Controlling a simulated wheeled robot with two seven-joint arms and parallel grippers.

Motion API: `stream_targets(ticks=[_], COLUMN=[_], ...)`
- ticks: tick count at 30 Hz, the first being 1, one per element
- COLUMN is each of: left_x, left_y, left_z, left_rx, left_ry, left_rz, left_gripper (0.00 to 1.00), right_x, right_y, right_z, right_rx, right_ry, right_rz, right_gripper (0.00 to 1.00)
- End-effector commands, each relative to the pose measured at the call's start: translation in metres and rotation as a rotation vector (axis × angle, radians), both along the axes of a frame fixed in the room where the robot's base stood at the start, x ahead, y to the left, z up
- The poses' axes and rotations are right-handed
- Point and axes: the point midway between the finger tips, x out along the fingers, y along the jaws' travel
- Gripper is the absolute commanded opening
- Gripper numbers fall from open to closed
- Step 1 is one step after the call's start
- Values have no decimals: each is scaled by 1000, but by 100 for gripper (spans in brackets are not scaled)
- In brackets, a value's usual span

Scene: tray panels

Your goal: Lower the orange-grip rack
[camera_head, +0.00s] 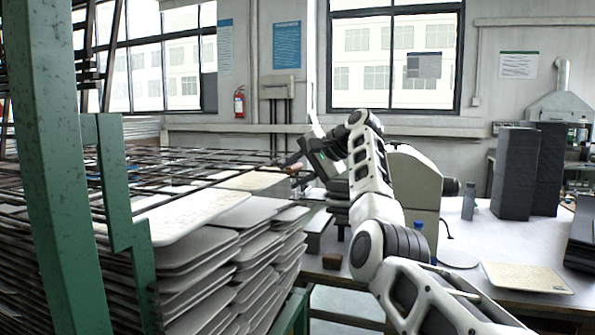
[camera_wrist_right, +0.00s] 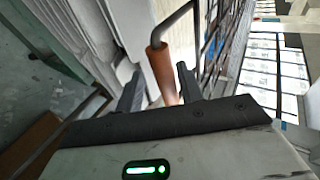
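The rack (camera_head: 150,168) is a frame of dark metal bars lying roughly level over the stacked trays at the left in the head view. Its orange grip (camera_head: 295,167) is at the right end of the bars, small and partly hidden by my right gripper (camera_head: 307,160). In the wrist view the orange grip (camera_wrist_right: 161,72) sits on a bent grey rod. The two fingers of my right gripper (camera_wrist_right: 160,86) stand apart on either side of the grip's lower end, with gaps visible. I cannot tell whether either finger touches it. My left gripper is not in view.
Stacks of pale trays (camera_head: 205,245) fill the space under the rack. A green post (camera_head: 50,150) stands in front at the left. A workbench (camera_head: 510,240) at the right holds a machine (camera_head: 415,190), dark boxes (camera_head: 515,175) and a bottle (camera_head: 468,202).

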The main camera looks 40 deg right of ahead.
Motion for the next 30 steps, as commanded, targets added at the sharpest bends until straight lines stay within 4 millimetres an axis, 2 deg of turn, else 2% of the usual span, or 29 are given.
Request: stream_targets(ticks=[5, 8, 14, 21, 24, 30], left_x=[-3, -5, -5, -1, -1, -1], left_y=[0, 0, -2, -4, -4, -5], left_z=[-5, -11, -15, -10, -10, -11], left_rx=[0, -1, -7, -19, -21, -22], left_ry=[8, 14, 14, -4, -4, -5], left_rz=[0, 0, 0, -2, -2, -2], left_gripper=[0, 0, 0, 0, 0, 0], right_x=[-8, -21, -59, -100, -111, -122], right_y=[-5, -10, -26, -43, -47, -51], right_z=[7, 16, 43, 73, 81, 88], right_rx=[-2, -2, -2, 1, 0, 0], right_ry=[-7, -8, -7, -3, -1, 1], right_rz=[-3, -3, -5, -3, -2, -1], right_gripper=[37, 37, 37, 37, 37, 37])
